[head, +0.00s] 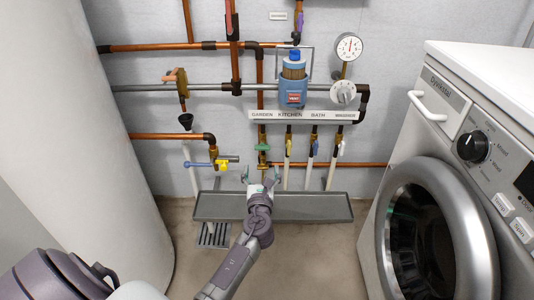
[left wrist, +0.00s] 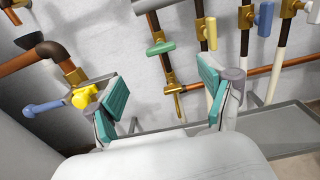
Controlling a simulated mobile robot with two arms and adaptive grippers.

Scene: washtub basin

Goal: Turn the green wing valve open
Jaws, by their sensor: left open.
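The green wing valve (head: 262,147) sits on a vertical pipe below the label strip, under the GARDEN label. In the left wrist view its green handle (left wrist: 161,48) lies roughly crosswise to its pipe. My left gripper (head: 260,174) is open and empty, just below and in front of the green valve. In the left wrist view the two teal-padded fingers of my left gripper (left wrist: 160,88) stand wide apart, with the valve's brass body beyond the gap between them. The handle is not between the pads. My right gripper is not in view.
A yellow-handled valve (head: 289,147), a blue one and a white one stand close to the right. A yellow valve with a blue lever (head: 214,164) is at left. A grey tray (head: 320,208) lies below. A washing machine (head: 455,150) stands at right, a white tank (head: 90,130) at left.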

